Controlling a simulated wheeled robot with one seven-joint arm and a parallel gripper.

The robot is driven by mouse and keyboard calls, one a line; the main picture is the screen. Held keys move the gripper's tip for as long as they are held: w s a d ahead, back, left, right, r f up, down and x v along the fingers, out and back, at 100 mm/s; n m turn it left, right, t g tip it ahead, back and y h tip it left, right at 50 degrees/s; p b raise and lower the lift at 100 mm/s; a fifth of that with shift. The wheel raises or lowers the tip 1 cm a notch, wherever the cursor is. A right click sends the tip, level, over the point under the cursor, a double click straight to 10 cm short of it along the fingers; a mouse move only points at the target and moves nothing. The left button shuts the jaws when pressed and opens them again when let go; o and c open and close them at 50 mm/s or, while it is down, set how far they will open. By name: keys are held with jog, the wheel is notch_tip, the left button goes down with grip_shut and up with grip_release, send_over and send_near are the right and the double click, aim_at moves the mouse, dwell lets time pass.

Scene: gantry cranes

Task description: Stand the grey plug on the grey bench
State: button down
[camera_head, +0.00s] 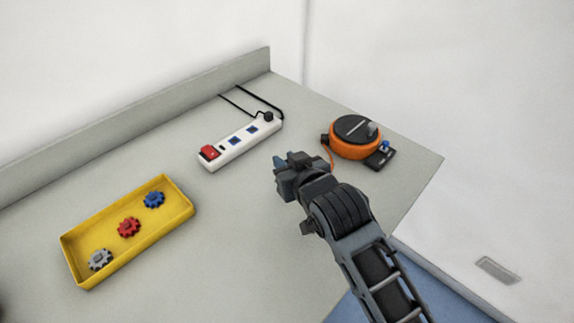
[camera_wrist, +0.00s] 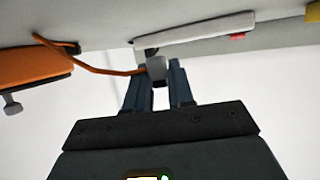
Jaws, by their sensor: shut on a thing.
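The grey plug (camera_wrist: 156,68) shows in the wrist view between the fingertips of my gripper (camera_wrist: 162,82), which is shut on it. An orange cord (camera_wrist: 108,70) runs from the plug to the orange cable reel (camera_wrist: 35,64). In the head view my gripper (camera_head: 281,166) is over the grey bench (camera_head: 235,225), between the white power strip (camera_head: 240,143) and the reel (camera_head: 355,147). The plug is hidden there behind the gripper. I cannot tell whether the plug touches the bench.
A black plug (camera_head: 268,116) sits in the power strip's far end; its red switch (camera_head: 209,152) is at the near end. A yellow tray (camera_head: 128,230) holds blue, red and grey gears at the left. The bench's middle is clear.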

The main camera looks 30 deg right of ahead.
jog(key=shift+f, duration=0.8)
jog(key=shift+s+f+b, duration=0.15)
jog(key=shift+f+b, duration=0.25)
jog(key=shift+f, duration=0.35)
jog(key=c, duration=1)
grip_release()
jog(key=shift+s+f, duration=0.1)
jog(key=shift+f, duration=0.1)
jog(key=shift+r, duration=0.1)
jog(key=shift+r+p, duration=0.35)
jog(key=shift+r, duration=0.15)
jog(key=v, duration=0.7)
jog(key=b+v, duration=0.1)
jog(key=v, duration=0.3)
jog(key=shift+s+r, duration=0.2)
jog(key=shift+r, duration=0.3)
